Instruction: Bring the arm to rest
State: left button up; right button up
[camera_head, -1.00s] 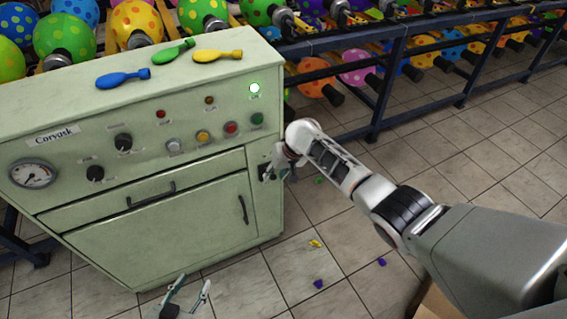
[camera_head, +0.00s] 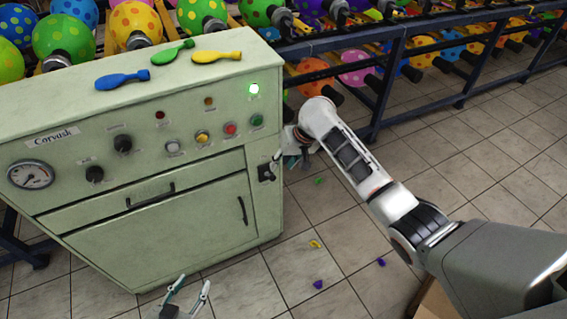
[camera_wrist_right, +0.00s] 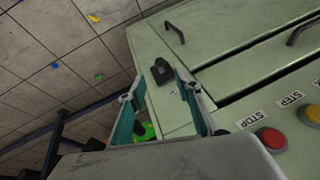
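The pale green control cabinet (camera_head: 150,235) stands at the left, with a round gauge, knobs and coloured buttons on its front. A black lever switch (camera_head: 266,172) sits near its front right edge. The switch also shows in the right wrist view (camera_wrist_right: 162,71). My right gripper (camera_head: 294,160) is just right of the cabinet, beside the switch and apart from it. In the right wrist view my right gripper (camera_wrist_right: 158,92) has its fingers spread with nothing between them. My left gripper (camera_head: 187,298) is at the bottom edge, low in front of the cabinet, open and empty.
Blue (camera_head: 122,79), green (camera_head: 172,52) and yellow (camera_head: 217,56) deflated balloons lie on the cabinet top. Racks of inflated dotted balloons (camera_head: 359,72) run along the back.

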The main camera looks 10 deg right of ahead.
jog(key=shift+f, duration=0.1)
jog(key=s+d+f+t, duration=0.3)
jog(key=s+f, duration=0.9)
jog(key=f, duration=0.1)
jog(key=s+d+r+n+t, duration=0.1)
jog(key=s+d, duration=0.3)
jog(key=s, duration=0.5)
jog(key=s+d+r+n+t, duration=0.1)
jog(key=s+d+t, duration=0.2)
jog(key=s, duration=0.7)
jog(key=shift+d+r+n+t+h, duration=0.3)
jog(key=shift+d+t, duration=0.1)
jog(key=shift+d, duration=0.35)
jog(key=shift+f, duration=0.1)
jog(key=shift+c, duration=0.8)
jog(key=shift+a, duration=0.15)
